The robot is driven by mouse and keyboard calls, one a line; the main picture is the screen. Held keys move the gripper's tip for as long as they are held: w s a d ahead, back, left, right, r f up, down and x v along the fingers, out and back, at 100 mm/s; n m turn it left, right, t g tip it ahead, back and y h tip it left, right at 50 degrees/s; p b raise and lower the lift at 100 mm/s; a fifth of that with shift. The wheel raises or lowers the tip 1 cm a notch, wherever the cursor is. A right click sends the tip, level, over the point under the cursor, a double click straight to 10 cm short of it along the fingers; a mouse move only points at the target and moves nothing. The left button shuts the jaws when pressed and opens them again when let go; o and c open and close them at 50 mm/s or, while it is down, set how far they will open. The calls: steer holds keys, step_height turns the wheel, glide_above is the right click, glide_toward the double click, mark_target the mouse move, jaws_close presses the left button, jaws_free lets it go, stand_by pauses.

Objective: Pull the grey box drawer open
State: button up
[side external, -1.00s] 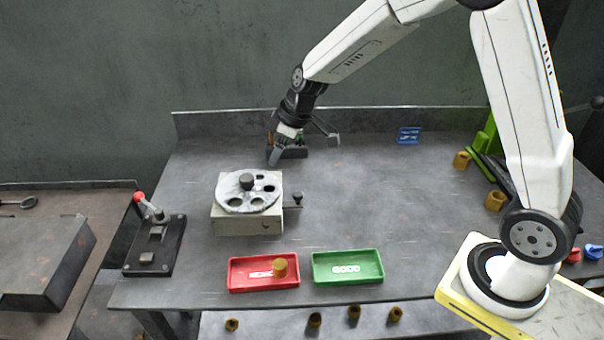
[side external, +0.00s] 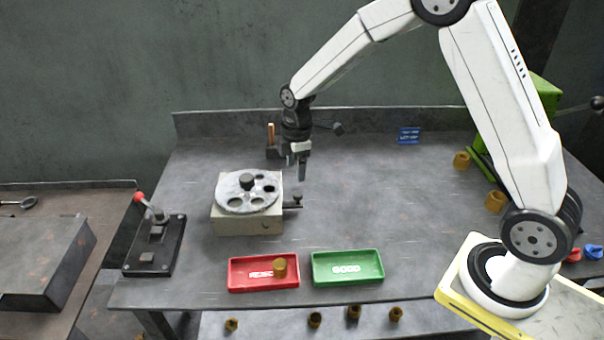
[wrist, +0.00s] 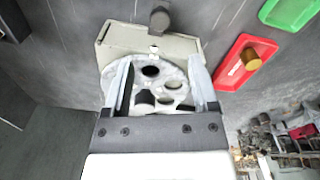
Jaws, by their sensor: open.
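The grey box (side external: 247,221) sits on the table with a round disc (side external: 236,190) with holes on top. A dark knob on a short stem, the drawer handle (side external: 297,199), sticks out from its right side; the drawer looks shut. In the wrist view the box (wrist: 180,43) lies beyond the fingers, and the dark knob (wrist: 160,18) is near the top edge. My gripper (side external: 297,172) points down, open and empty, above and behind the handle, apart from it. In the wrist view my fingers (wrist: 159,72) frame the disc (wrist: 172,80).
A red tray (side external: 240,277) holding a brass-coloured piece (side external: 280,268) and a green tray (side external: 348,277) lie in front of the box. A lever fixture (side external: 157,245) stands to its left, and a wooden-handled tool (side external: 271,137) behind. The table right of the handle is clear.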

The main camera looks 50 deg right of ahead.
mark_target(298, 193)
steer(key=shift+s+d+f+n, duration=0.1)
steer(key=shift+d+f+n, duration=0.1)
steer(key=shift+n, duration=0.1)
steer(key=shift+f, duration=3.85)
jaws_close()
